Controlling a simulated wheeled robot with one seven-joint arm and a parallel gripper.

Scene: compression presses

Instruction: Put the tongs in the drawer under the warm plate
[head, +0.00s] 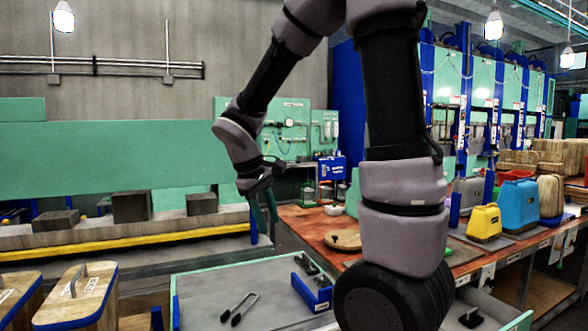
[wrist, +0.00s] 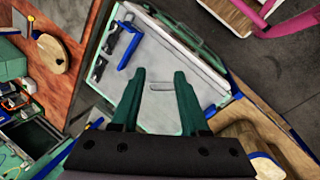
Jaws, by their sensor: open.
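My gripper (head: 263,207) is open and empty, high above and behind the drawer in the head view. Its green fingers (wrist: 157,100) point down over a pale tray-like surface (wrist: 165,78) in the wrist view, where I cannot make out the tongs for certain. I cannot tell which thing on the worktop is the warm plate.
A round wooden board (head: 343,240) lies on the reddish worktop (head: 308,224). Yellow (head: 484,223) and blue (head: 520,206) containers stand at right. Wooden boxes (head: 80,297) with blue edging stand at lower left.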

